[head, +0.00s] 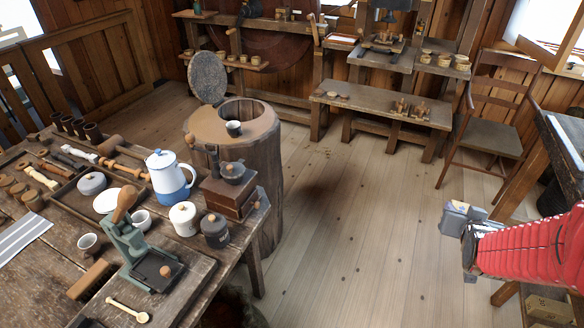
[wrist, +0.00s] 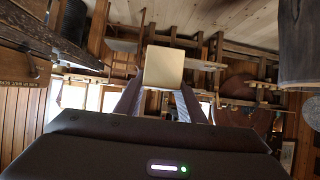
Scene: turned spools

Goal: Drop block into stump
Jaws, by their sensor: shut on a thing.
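The stump (head: 262,175) is a wide, hollow wooden trunk with an open top, standing on the floor behind the workbench. My gripper (head: 455,218), on the red-sleeved arm, is at the right over open floor, well apart from the stump. In the wrist view, my gripper (wrist: 160,88) is shut on a pale beige block (wrist: 164,66), held at the fingertips. I cannot make out the block clearly in the head view. Part of a trunk, likely the stump (wrist: 299,45), shows at the upper right of the wrist view.
A cluttered workbench (head: 190,295) fills the left, with a blue-white pot (head: 170,180) and a grinder (head: 231,185) near the stump. A round disc (head: 207,77) stands behind the stump's rim. A chair (head: 488,135) is at the right. The floor between stump and gripper is clear.

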